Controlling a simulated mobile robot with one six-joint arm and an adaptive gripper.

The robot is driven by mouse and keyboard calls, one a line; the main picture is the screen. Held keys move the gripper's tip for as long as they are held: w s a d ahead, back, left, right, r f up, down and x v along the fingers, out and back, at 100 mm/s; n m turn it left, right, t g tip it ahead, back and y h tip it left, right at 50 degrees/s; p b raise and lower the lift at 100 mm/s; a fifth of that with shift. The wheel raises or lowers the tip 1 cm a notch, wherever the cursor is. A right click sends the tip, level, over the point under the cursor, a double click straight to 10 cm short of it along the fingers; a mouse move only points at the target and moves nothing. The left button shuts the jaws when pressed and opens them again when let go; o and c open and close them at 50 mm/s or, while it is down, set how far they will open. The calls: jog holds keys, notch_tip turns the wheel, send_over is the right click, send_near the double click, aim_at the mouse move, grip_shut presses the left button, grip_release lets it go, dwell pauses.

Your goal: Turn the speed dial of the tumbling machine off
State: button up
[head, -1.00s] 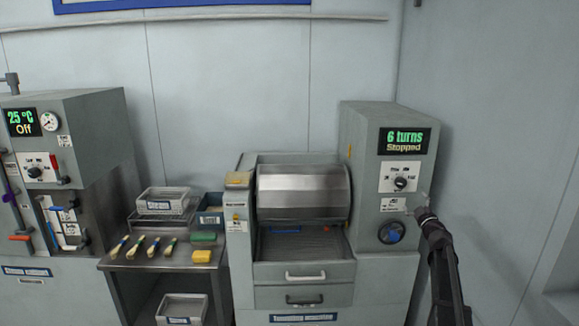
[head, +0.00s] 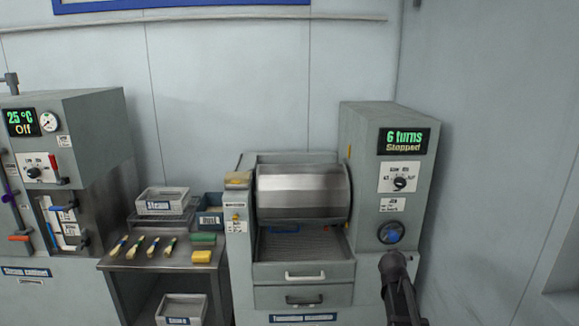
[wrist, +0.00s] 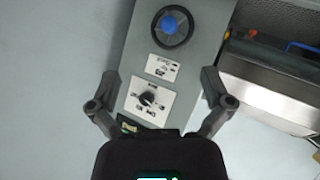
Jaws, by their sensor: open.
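The speed dial (head: 400,183) is a small black knob on a white plate on the tumbling machine's right column (head: 363,210). Its pointer setting is too small to read. The display (head: 404,141) above reads "6 turns" and "Stopped". In the head view my gripper (head: 393,266) is in front of the column's lower part, below the blue knob (head: 391,232); its fingers cannot be made out there. In the wrist view the gripper (wrist: 159,82) is open and empty, its fingers spread either side of the column. The dial (wrist: 147,98) shows between them, apart from both.
The metal drum (head: 303,190) and its open tray lie left of the column. A side table (head: 150,262) with brushes, sponges and bins stands further left, beside another machine (head: 72,130). The right wall (head: 490,130) is close to the column; the floor side is clear.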

jog(key=s+a+f+g+y, duration=0.3)
jog(key=s+a, duration=0.6)
jog(key=s, duration=0.4)
jog(key=s+a+f+n+g+y, duration=0.1)
jog(key=s+a+f+g+y, duration=0.1)
jog(key=s+a+f+g, duration=0.4)
jog(key=s+a+g, duration=0.1)
jog(key=s+a, duration=0.2)
jog(key=s, duration=0.4)
jog(key=shift+a+f+y, duration=0.15)
jog(key=shift+a+y, duration=0.15)
jog(key=shift+y, duration=0.1)
